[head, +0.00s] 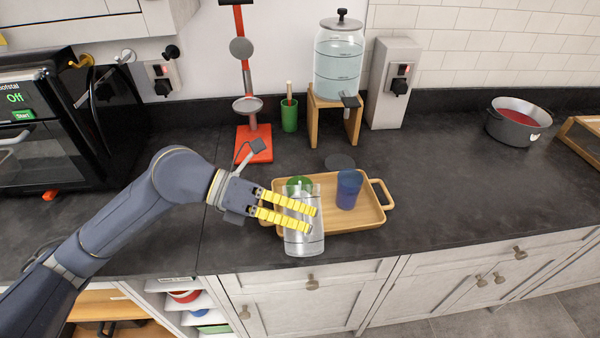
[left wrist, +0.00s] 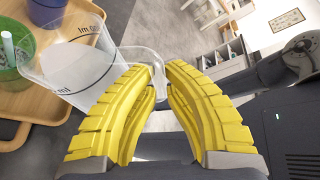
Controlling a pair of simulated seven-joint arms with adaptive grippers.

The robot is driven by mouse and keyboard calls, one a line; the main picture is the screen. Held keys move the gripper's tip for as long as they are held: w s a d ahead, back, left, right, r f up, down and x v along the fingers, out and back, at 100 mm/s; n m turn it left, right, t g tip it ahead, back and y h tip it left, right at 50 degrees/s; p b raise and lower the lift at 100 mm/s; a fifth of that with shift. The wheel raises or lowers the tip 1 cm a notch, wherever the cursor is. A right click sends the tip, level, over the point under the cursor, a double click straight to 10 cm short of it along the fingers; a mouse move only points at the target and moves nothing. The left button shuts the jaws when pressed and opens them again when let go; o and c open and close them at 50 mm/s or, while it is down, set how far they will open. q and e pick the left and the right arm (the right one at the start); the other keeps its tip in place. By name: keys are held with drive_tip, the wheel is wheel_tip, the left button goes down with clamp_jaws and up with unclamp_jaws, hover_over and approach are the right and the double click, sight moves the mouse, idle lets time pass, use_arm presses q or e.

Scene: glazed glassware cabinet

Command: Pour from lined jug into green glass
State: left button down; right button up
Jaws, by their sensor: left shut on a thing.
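The clear lined jug (head: 303,244) is at the front left edge of the wooden tray in the head view. In the left wrist view the jug (left wrist: 78,65) shows dark lines and lettering. My left gripper (head: 314,220) has yellow fingers and is shut on the jug, at its handle in the left wrist view (left wrist: 158,80). The green glass (head: 299,184) stands on the tray just behind the jug, partly hidden by it. The green glass (left wrist: 10,65) has a pale straw in it. My right gripper is not in view.
A blue glass (head: 348,190) stands on the tray (head: 374,212), right of the green one. A dark disc (head: 340,162) lies behind the tray. A water dispenser (head: 339,60) on a wooden stand and a red stand (head: 254,142) are further back.

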use_arm(q)
drive_tip(key=shift+w+r+n+g+b, duration=0.3)
drive_tip(key=shift+r+b, duration=0.25)
drive_tip(key=shift+b, duration=0.35)
